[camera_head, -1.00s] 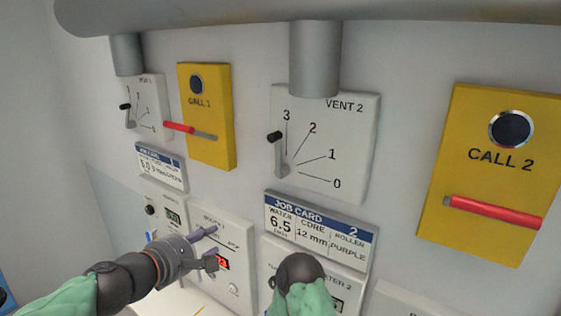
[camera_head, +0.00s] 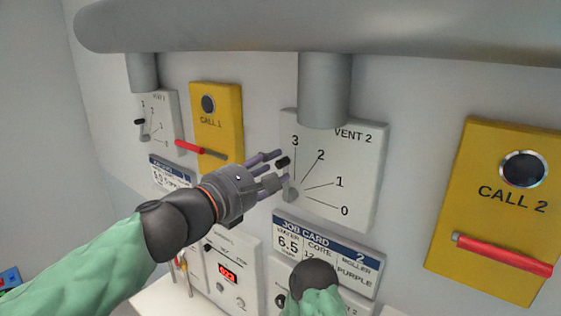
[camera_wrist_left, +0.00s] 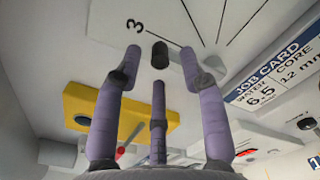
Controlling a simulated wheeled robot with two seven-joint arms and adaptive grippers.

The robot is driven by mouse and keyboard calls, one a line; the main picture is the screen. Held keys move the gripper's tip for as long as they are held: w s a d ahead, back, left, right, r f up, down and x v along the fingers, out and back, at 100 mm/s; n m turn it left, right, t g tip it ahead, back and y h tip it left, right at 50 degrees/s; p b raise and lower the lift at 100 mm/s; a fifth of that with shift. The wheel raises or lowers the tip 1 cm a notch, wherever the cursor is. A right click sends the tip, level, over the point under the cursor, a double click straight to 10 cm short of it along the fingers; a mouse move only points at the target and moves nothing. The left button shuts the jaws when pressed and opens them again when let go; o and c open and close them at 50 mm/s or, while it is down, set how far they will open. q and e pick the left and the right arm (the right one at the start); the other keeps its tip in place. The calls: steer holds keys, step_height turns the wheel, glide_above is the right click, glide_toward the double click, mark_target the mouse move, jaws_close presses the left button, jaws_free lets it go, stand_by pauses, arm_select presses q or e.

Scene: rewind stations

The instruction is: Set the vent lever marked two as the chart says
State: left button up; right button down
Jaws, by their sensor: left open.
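The VENT 2 panel (camera_head: 360,150) is a pale plate with a dial marked 0 to 3. Its lever has a black knob (camera_head: 283,161) and a grey pivot (camera_head: 291,194); it stands nearly upright, by the 3 mark. My left gripper (camera_head: 277,167) is open at the lever, its fingers spread about the knob and hiding part of the shaft. In the left wrist view the knob (camera_wrist_left: 159,54) shows between and just beyond the open fingertips, near the printed 3. It is not clear whether any finger touches it. My right gripper is not in view. No chart of vent settings is seen.
Job card 2 (camera_head: 323,243) hangs below VENT 2, reading 6.5, a partly hidden core, and purple. The yellow CALL 2 box (camera_head: 478,225) with a red handle is at right; CALL 1 (camera_head: 225,125) and VENT 1 (camera_head: 162,110) are left. A grey pipe (camera_head: 324,90) enters from above.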

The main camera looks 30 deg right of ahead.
mark_target(277, 166)
arm_select(q)
steer(key=shift+x, duration=1.65)
jaws_close()
